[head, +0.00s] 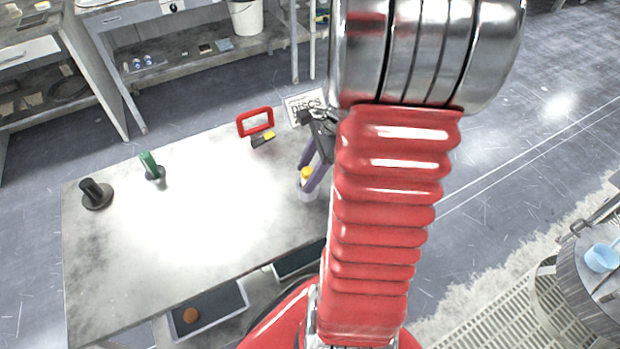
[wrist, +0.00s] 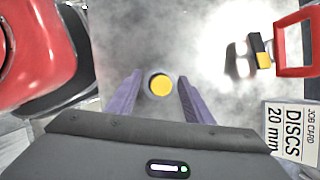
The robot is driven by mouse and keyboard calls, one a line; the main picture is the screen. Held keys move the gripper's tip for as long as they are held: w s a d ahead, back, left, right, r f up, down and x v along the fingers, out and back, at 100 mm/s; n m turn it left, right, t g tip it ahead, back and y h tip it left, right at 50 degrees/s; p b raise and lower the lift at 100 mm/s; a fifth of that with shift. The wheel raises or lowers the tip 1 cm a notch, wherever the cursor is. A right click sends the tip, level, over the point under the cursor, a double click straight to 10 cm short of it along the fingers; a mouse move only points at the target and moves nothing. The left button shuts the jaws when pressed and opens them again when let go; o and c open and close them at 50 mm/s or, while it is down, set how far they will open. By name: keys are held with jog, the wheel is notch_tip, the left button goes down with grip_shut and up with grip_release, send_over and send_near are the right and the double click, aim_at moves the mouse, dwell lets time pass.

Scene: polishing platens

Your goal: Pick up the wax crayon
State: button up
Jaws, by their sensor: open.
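An upright, pale cylinder with a yellow top (head: 307,173) stands near the right edge of the grey table. It also shows in the wrist view (wrist: 160,86), seen from above as a yellow disc in a pale ring. I take it to be the wax crayon, but its body is partly hidden. My gripper (head: 306,178) is open, with its purple fingers on either side of the yellow top. In the wrist view my gripper (wrist: 160,77) has visible gaps between both fingers and the yellow top.
A red frame (head: 255,123), a black-and-yellow piece (head: 263,139) and a white "DISCS" card (head: 304,106) are near the table's back edge. A green-handled item (head: 150,165) and a black knob (head: 95,193) stand at left. The table's (head: 215,225) middle is clear.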

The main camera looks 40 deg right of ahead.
jog(key=shift+c, duration=0.2)
jog(key=c, duration=1.1)
jog(key=shift+r, duration=0.15)
notch_tip(320, 180, up, 10)
jog(key=shift+f, duration=0.1)
dwell(0.3)
